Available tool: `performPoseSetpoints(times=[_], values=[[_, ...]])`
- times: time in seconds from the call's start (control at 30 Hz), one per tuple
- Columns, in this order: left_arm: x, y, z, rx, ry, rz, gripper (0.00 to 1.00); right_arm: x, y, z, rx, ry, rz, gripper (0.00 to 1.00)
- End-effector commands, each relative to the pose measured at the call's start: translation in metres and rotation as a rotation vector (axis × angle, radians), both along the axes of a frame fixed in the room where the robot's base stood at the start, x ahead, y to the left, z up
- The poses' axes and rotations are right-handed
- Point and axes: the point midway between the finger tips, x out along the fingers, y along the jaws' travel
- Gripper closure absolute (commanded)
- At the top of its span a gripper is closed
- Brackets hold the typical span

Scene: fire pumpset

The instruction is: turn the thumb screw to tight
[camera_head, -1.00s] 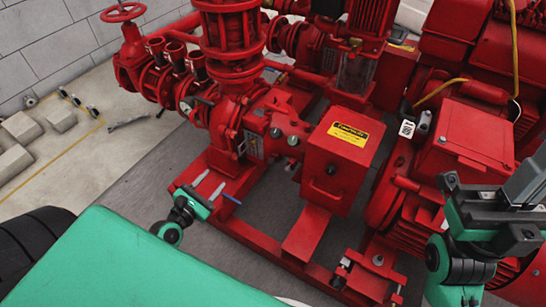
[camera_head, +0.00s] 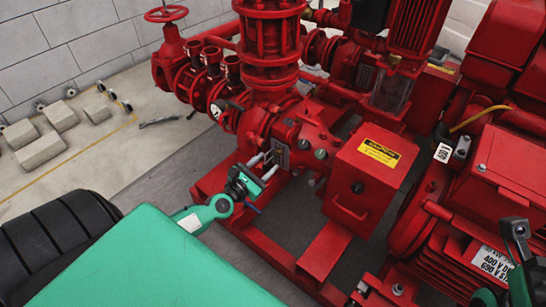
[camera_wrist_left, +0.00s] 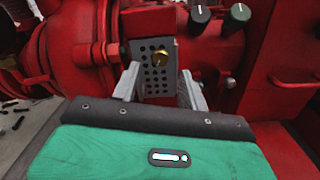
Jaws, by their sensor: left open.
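The screw shows between the fingertips in that view; I see no contact, and the remaining distance is hard to judge. In the head view my left gripper (camera_head: 263,167) is beside the pump casing, and the screw is too small to make out. Only part of my right arm shows at the right edge.
Two dark round knobs (camera_wrist_left: 220,16) sit right of the plate. A red box with a yellow label (camera_head: 362,178) stands right of the pump. The red base frame (camera_head: 270,250) runs below. Grey blocks (camera_head: 40,150) lie on the floor at left.

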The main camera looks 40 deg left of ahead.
Motion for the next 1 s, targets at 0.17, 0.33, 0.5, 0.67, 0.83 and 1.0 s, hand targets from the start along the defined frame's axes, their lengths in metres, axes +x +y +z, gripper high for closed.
performPoseSetpoints(times=[0.17, 0.33, 0.5, 0.67, 0.83, 1.0], values=[[0.025, -0.002, 0.001, -0.001, -0.001, 0.0, 0.55, 0.0, -0.001, 0.001, 0.001, 0.0, -0.002, 1.0], [0.038, -0.003, 0.0, 0.0, -0.001, 0.0, 0.55, 0.0, -0.002, 0.0, 0.002, 0.001, -0.004, 1.0], [0.043, -0.003, 0.0, 0.0, 0.0, 0.0, 0.55, 0.0, -0.002, -0.002, 0.001, 0.007, -0.005, 1.0], [0.043, -0.003, 0.0, 0.0, 0.001, 0.0, 0.55, 0.001, -0.002, -0.004, -0.001, 0.014, -0.007, 1.0], [0.043, -0.003, 0.0, 0.0, 0.0, 0.0, 0.75, 0.001, -0.002, -0.004, -0.002, 0.014, -0.007, 1.0], [0.043, -0.003, 0.0, 0.0, 0.0, 0.0, 1.0, 0.001, -0.002, -0.003, -0.003, 0.01, -0.007, 1.0]])
